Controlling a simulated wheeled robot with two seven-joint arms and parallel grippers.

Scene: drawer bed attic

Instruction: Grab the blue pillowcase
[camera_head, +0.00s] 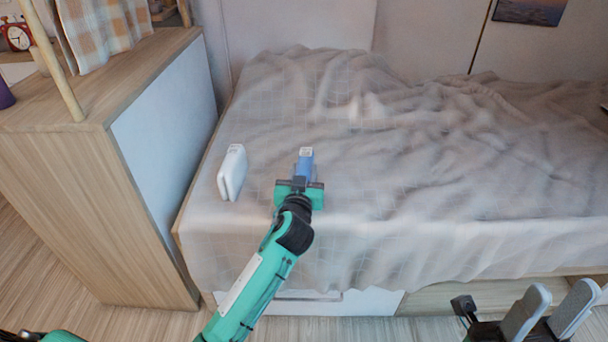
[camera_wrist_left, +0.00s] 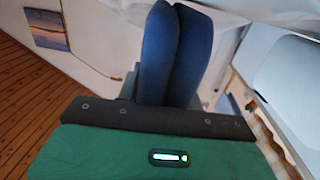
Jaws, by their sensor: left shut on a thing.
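The blue pillowcase (camera_head: 306,160) is a small folded bundle over the near left part of the bed, with a pale patch at its far end. My left gripper (camera_head: 302,180) is shut on its near end. In the left wrist view the pillowcase (camera_wrist_left: 172,55) shows as two dark blue folded layers standing out from the gripper. I cannot tell whether it touches the sheet or hangs just above it. My right gripper (camera_head: 548,308) is at the bottom right, in front of the bed, open and empty, with its grey finger pads apart.
A folded white item (camera_head: 232,172) stands on the bed left of the blue pillowcase. The crumpled pale blanket (camera_head: 430,150) covers the bed. A wooden cabinet (camera_head: 60,170) stands close along the bed's left side. The bed's front edge and drawers face me.

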